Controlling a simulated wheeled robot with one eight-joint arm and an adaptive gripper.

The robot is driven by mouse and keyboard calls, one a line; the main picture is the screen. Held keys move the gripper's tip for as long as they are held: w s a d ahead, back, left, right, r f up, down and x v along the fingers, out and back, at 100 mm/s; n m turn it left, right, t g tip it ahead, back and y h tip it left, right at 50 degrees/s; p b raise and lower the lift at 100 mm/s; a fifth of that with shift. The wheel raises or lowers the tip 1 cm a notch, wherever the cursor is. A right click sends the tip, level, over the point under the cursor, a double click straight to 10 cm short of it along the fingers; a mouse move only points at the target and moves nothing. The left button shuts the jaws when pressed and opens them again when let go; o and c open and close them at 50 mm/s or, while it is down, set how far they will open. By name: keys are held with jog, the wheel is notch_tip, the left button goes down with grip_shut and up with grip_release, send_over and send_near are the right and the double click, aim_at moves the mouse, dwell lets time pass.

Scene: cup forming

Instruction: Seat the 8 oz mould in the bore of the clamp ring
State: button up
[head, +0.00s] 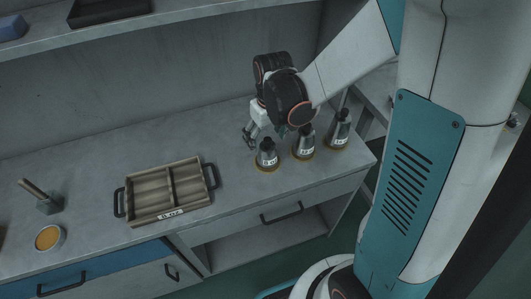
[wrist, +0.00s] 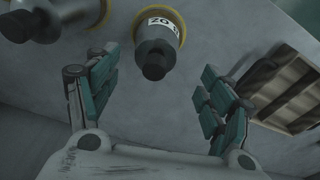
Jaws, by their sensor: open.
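Three grey metal moulds with dark knobs stand upright in a row on the counter, each on a yellow round base: left mould (head: 267,156), middle mould (head: 304,146) and right mould (head: 340,133). Their white labels are too small or blurred to read surely. My gripper (head: 263,133) is open and empty beside the left mould. In the wrist view, that mould (wrist: 158,48) lies ahead, centred between the spread fingers of my gripper (wrist: 153,98), with no visible contact. I cannot make out a clamp ring in either view.
A cup with orange contents (head: 49,238) and a dark block with a handle (head: 47,205) stand farther left. A shelf hangs above.

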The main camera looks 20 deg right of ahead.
aim_at(267, 147)
jog(key=f+b, duration=0.1)
jog(key=f, duration=0.1)
jog(key=f+b, duration=0.1)
jog(key=f, duration=0.1)
jog(key=f+b, duration=0.1)
jog(key=f, duration=0.1)
jog(key=shift+w+d+f, duration=0.25)
jog(key=shift+w, duration=0.1)
jog(key=shift+r, duration=0.1)
jog(key=c, duration=1.6)
